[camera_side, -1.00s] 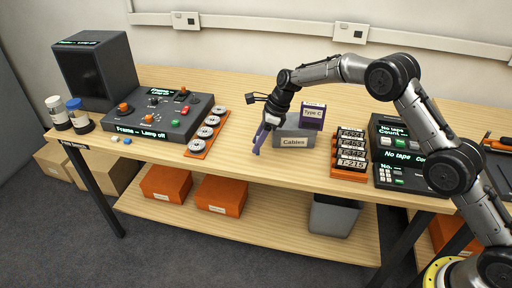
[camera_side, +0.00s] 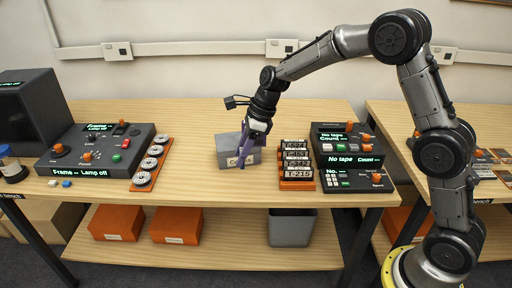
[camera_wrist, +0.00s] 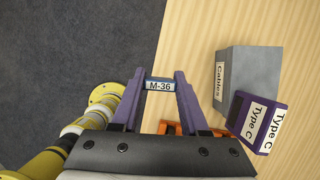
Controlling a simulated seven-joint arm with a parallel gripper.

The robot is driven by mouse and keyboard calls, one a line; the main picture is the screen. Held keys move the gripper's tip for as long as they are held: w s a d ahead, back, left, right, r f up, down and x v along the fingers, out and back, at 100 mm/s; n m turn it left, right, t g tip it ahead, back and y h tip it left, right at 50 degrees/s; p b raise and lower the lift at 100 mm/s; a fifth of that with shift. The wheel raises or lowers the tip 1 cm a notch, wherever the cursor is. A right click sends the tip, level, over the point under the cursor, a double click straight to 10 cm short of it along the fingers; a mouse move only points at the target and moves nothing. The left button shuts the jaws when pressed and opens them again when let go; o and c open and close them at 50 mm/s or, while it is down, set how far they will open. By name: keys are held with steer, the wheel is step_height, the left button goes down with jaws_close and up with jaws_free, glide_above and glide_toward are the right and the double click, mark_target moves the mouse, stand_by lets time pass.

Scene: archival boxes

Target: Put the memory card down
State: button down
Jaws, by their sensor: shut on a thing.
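The memory card (camera_wrist: 160,86), a small dark piece with a pale label reading M-36, is between the purple fingertips of my gripper (camera_wrist: 161,79) in the wrist view. My gripper is shut on it. In the side view my gripper (camera_side: 242,162) points down in front of the grey Cables bin (camera_side: 228,158), near the bench's front edge. The card is too small to make out there. In the wrist view the card appears against the bench's edge, with dark floor to its left; its height above the bench cannot be told.
The Cables bin (camera_wrist: 235,72) and a purple Type C box (camera_wrist: 240,108) are right of my fingers in the wrist view. An orange rack of labelled tapes (camera_side: 296,184) stands right of the bin. A reel strip (camera_side: 142,180) lies left, with bare bench (camera_side: 190,165) between.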

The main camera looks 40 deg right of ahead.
steer(key=d+m+t+h, duration=0.25)
steer(key=d+m, duration=0.75)
steer(key=d, duration=1.6)
steer(key=shift+g+h, duration=0.35)
steer(key=shift+h, duration=0.1)
steer(key=w+d+f, duration=0.1)
steer(key=w+f, duration=0.2)
steer(key=w, duration=0.1)
steer(key=w+d+f, duration=0.2)
steer(key=w+f, duration=0.1)
steer(key=w, duration=0.1)
steer(key=w+d+f, duration=0.2)
steer(key=w+f, duration=0.1)
steer(key=w, duration=0.1)
steer(key=shift+w+d, duration=0.2)
steer(key=shift+w, duration=0.15)
steer(key=shift+w+f, duration=0.15)
steer(key=shift+f, duration=0.15)
steer(key=shift+d+f, duration=0.1)
steer(key=shift+f, duration=1.4)
steer(key=shift+f, duration=0.15)
steer(key=shift+c, duration=2.1)
jaws_free()
